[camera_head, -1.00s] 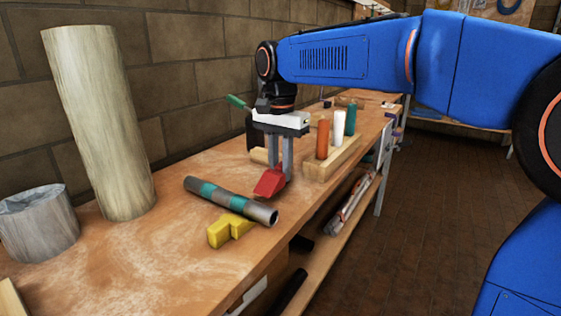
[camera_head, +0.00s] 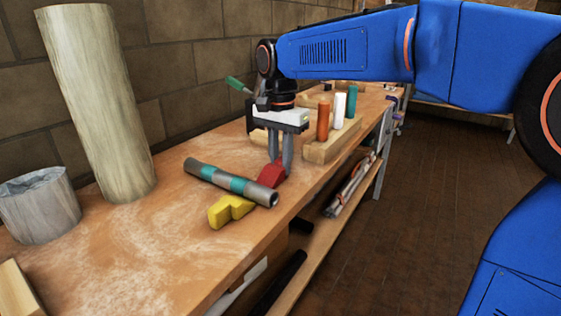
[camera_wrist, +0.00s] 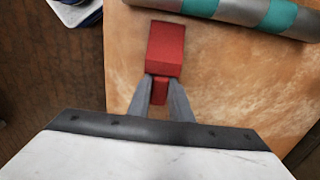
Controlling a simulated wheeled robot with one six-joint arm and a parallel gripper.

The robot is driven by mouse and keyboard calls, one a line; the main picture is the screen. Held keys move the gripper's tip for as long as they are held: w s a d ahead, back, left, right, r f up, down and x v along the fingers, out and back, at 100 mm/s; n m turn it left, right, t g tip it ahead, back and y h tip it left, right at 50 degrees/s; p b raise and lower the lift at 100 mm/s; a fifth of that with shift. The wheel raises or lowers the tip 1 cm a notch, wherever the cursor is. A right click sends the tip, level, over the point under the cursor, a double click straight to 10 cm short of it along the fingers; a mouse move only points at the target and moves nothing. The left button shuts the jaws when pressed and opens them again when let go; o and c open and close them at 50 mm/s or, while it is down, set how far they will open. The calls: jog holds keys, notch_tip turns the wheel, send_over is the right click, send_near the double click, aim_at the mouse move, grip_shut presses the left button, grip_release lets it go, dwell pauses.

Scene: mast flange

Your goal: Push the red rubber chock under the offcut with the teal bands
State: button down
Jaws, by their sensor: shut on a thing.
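The red rubber chock (camera_head: 271,174) is held in my gripper (camera_head: 279,163), low at the bench top beside the offcut. In the wrist view the chock (camera_wrist: 166,50) points away from my gripper (camera_wrist: 162,84), whose fingers are shut on its narrow rear part. The offcut with the teal bands (camera_head: 208,178) is a grey pipe lying on the bench. It also shows along the top of the wrist view (camera_wrist: 236,12). A small gap of bench shows there between chock and pipe. A yellow block (camera_head: 231,211) sits against the pipe's near side.
A wooden rack (camera_head: 333,141) with orange, white and teal cylinders stands behind my gripper to the right. A tall pale column (camera_head: 97,100) and a grey bucket (camera_head: 38,206) stand at left. The bench's front edge is close to the chock.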

jog(key=shift+s+a, duration=0.65)
jog(key=shift+s, duration=0.2)
dwell(1.1)
jog(key=c, duration=1.5)
grip_release()
jog(key=shift+c, duration=0.2)
jog(key=shift+r, duration=0.1)
notch_tip(320, 180, up, 17)
jog(key=shift+r, duration=0.1)
jog(key=s+d+f+n+t, duration=0.2)
jog(key=s+d+f+n, duration=0.1)
jog(key=s+d+f, duration=0.8)
jog(key=s+d+f+n+t, duration=0.2)
jog(key=s+d+f+n, duration=0.2)
jog(key=s+d+f, duration=0.8)
notch_tip(320, 180, down, 7)
jog(key=shift+s+d+f+n+t, duration=0.15)
jog(key=shift+s+d+n+t, duration=0.2)
jog(key=shift+d, duration=0.55)
